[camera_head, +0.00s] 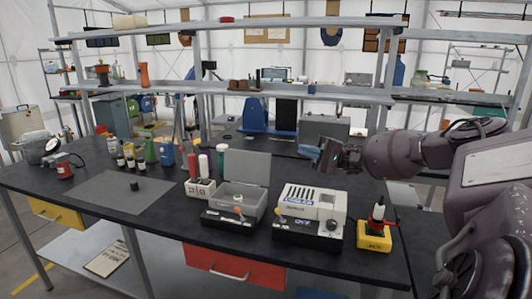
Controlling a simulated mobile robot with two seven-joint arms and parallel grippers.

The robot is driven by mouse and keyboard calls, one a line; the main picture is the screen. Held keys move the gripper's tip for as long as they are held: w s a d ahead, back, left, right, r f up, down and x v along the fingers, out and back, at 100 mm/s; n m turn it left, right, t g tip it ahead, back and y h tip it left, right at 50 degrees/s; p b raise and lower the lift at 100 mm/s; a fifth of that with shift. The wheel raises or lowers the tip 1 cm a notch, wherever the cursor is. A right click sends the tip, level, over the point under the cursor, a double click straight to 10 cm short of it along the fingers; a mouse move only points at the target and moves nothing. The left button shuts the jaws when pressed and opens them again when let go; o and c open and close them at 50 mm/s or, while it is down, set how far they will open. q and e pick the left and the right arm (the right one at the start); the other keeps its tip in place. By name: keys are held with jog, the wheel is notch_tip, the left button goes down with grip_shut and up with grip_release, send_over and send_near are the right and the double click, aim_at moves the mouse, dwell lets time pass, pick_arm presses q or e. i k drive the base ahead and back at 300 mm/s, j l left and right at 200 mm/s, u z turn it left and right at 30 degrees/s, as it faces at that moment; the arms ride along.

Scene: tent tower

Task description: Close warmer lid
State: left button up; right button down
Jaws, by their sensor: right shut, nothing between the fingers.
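The warmer looks to be the open grey box (239,200) on a black base, near the front edge of the dark workbench. Its grey lid (248,167) stands raised at the back of the box, open. My right gripper (315,153) comes in from the right and is shut and empty. In the picture it is to the right of the lid and a little higher, apart from it. My left gripper is not in view.
A white device (313,203) stands right of the warmer, and a yellow holder (375,236) further right. A white rack (200,188) with bottles is close on the left. Several bottles stand further left. The grey mat (105,190) is mostly clear. A shelf (280,87) spans behind the bench.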

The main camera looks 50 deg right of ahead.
aim_at(243, 167)
jog(key=i+l, duration=0.25)
jog(key=l, duration=0.2)
jog(key=i+l, duration=0.25)
jog(key=l, duration=0.15)
jog(key=i+l, duration=0.25)
jog(key=l, duration=0.2)
